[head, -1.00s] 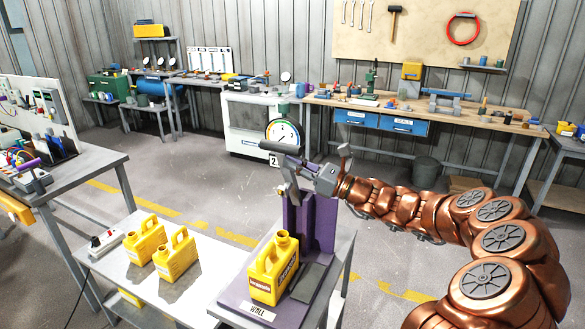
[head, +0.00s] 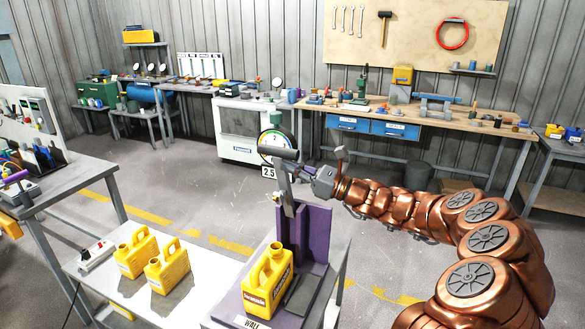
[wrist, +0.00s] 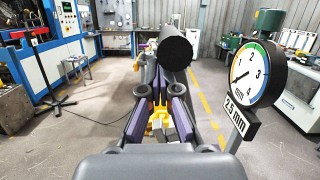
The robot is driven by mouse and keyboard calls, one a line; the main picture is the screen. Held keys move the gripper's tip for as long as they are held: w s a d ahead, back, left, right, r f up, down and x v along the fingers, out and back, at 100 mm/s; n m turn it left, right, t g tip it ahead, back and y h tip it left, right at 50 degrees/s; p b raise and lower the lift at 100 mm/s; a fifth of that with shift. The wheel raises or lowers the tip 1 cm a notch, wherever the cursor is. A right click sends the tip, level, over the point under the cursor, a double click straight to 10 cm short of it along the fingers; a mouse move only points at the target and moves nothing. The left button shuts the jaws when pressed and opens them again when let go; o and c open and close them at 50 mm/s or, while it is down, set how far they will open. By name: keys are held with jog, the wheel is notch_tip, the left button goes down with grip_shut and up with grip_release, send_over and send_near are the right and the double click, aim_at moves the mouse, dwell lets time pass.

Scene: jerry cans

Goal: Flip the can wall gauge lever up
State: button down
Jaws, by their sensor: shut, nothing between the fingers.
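The can wall gauge is a purple stand (head: 318,235) labelled WALL, with a yellow can (head: 267,283) standing upright on its base. Its grey lever stands nearly upright, with a dark cylindrical handle (head: 275,154) across the top; the handle also shows in the wrist view (wrist: 175,50). A round dial (wrist: 257,66) with a 2.5 mm label (wrist: 236,116) stands behind the lever; in the head view the handle partly covers it. My gripper (head: 300,173) is shut and empty just right of the lever, near its handle. I cannot tell whether it touches.
Two yellow cans (head: 136,253) stand on the white table (head: 205,265) to the left, near a power strip (head: 96,254). A workbench (head: 470,116) runs along the back wall. The floor between is open.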

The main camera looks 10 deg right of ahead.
jog(key=s+d+f+b, duration=0.5)
jog(key=s, duration=0.4)
jog(key=shift+d+b, duration=0.25)
jog(key=shift+b, duration=0.15)
dwell(0.4)
